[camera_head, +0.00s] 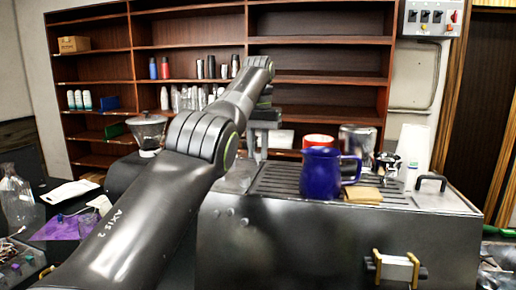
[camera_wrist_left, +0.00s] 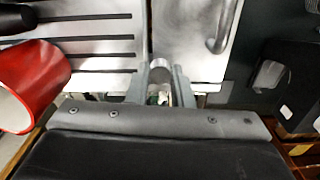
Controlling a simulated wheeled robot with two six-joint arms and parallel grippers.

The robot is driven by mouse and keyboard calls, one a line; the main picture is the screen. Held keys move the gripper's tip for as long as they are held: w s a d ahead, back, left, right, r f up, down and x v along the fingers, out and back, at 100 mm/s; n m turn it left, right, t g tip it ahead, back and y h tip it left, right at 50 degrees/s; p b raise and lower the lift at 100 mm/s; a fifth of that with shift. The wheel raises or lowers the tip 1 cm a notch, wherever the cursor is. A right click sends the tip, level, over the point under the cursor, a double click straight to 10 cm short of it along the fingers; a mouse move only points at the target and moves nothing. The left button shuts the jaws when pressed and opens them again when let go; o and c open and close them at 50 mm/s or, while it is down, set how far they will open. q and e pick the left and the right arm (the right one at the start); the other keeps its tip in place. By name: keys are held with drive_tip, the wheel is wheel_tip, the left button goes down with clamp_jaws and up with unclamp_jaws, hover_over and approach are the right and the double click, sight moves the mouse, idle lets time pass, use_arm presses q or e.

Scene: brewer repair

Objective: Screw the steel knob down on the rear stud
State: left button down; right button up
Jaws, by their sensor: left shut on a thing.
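My left gripper (camera_head: 258,145) points down over the left rear of the steel brewer body (camera_head: 300,228), left of the slotted tray (camera_head: 268,182). In the left wrist view its two fingers (camera_wrist_left: 163,82) are closed on a shiny round steel piece, which looks like the steel knob (camera_wrist_left: 160,71). The knob is between the fingertips, close to the steel top. The rear stud is not visible; the knob and fingers may hide it. I cannot tell whether the knob touches the stud. My right gripper is in neither view.
A red mug (camera_wrist_left: 30,82) is left of my fingers in the wrist view. A curved handle (camera_wrist_left: 222,32) is on the right. A glass jar (camera_head: 357,142) stands behind.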

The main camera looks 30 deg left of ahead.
use_arm(q)
drive_tip(key=shift+f+b, duration=0.55)
drive_tip(key=shift+f, duration=0.1)
idle(1.9)
drive_tip(key=m, duration=0.4)
drive_tip(key=shift+m, duration=0.4)
drive_tip(key=m, duration=0.4)
drive_tip(key=shift+m, duration=0.3)
drive_tip(key=shift+m, duration=0.5)
drive_tip(key=m, duration=0.3)
drive_tip(key=shift+m, duration=0.3)
